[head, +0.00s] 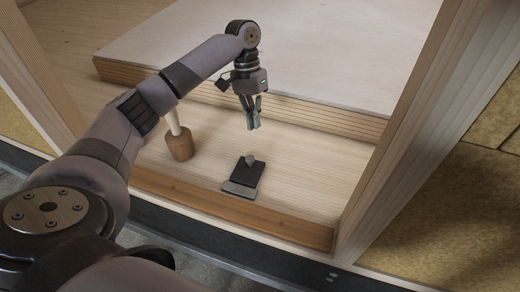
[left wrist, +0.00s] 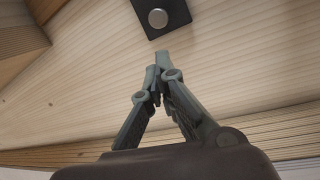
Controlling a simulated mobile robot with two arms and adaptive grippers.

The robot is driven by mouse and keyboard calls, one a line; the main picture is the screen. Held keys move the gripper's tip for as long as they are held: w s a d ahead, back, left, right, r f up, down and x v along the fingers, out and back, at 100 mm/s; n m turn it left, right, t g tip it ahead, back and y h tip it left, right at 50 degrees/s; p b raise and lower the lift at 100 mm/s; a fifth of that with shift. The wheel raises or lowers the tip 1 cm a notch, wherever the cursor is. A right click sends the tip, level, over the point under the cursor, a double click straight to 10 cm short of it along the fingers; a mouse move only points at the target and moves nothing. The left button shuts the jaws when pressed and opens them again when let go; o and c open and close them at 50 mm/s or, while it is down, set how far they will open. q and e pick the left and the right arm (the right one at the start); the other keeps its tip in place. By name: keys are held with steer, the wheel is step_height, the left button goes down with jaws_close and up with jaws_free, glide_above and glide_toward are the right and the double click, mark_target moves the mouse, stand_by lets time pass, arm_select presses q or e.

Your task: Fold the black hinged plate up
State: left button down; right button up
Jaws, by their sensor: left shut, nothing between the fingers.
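The black hinged plate (head: 248,171) lies flat on the wooden floor of the hut, with a round grey knob (head: 251,159) near its far end and a grey base strip (head: 239,189) along its near side. In the left wrist view the black plate (left wrist: 178,12) is partly cut off at the top edge, with its round silver knob (left wrist: 158,18) showing. My left gripper (head: 254,126) points down above and beyond the plate, apart from it. Its fingertips (left wrist: 158,68) are together and empty. My right gripper is not in view.
A wooden mallet (head: 180,145) stands head down left of the plate, close to my left arm. A raised pale platform (head: 310,50) lies behind. A brown wooden sill (head: 230,213) runs along the front, and a wooden post (head: 400,140) stands at the right.

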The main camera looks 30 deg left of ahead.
mark_target(248, 168)
arm_select(q)
steer(key=p+x, duration=0.2)
steer(key=x, duration=0.7)
steer(key=shift+d+f, duration=0.1)
steer(key=shift+f, duration=0.45)
steer(key=shift+s, duration=0.1)
